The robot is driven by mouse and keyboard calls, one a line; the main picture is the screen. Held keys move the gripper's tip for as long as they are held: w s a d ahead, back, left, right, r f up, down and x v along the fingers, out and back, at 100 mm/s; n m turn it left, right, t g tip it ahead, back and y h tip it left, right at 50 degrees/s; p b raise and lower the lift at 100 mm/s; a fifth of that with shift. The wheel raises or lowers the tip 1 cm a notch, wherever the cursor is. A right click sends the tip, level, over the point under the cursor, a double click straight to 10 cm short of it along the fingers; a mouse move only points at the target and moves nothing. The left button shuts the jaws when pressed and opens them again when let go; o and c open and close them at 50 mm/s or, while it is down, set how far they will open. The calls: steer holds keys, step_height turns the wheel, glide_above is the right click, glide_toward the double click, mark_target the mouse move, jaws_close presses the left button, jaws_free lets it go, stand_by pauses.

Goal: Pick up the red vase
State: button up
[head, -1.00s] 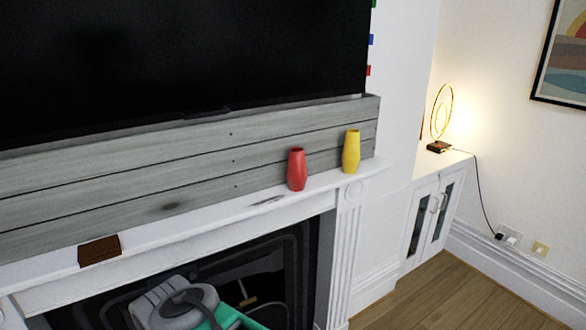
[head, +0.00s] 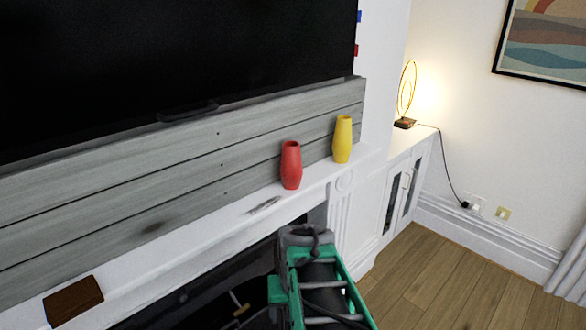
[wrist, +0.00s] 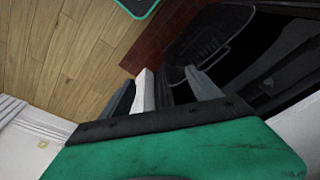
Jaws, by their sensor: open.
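The red vase (head: 291,165) stands upright on the white mantel shelf (head: 225,222) in the head view, in front of grey wood planks. My arm shows below it and slightly right, lower than the shelf; its fingertips cannot be made out there. In the wrist view my gripper (wrist: 163,90) has its two fingers apart with nothing held between them. It faces down toward the floor and the dark fireplace. The red vase is not in the wrist view.
A yellow vase (head: 342,139) stands close right of the red one. A brown block (head: 73,300) lies at the shelf's left end. A big black screen (head: 150,70) hangs above. A lamp (head: 406,95) stands on a white cabinet (head: 400,190) at right.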

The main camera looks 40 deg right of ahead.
steer(key=s+d+f+m, duration=0.2)
steer(key=d, duration=0.6)
steer(key=n+t+h, duration=0.2)
steer(key=n+t, duration=0.5)
steer(key=t, duration=0.9)
glide_toward(296, 158)
steer(key=w, duration=0.1)
steer(key=w+d, duration=0.1)
steer(key=w, duration=0.2)
steer(key=shift+w+d+r, duration=0.1)
steer(key=shift+w+d, duration=0.2)
steer(key=shift+w, duration=0.1)
steer(key=w+p, duration=0.2)
steer(key=w, duration=0.1)
steer(key=w+p, duration=0.1)
steer(key=w, duration=0.3)
steer(key=shift+w+d+p, duration=0.2)
steer(key=shift+d+p, duration=0.05)
steer(key=shift+p, duration=0.15)
steer(key=shift+w+f, duration=0.2)
steer(key=shift+f, duration=0.1)
steer(key=shift+s, duration=0.1)
jaws_close()
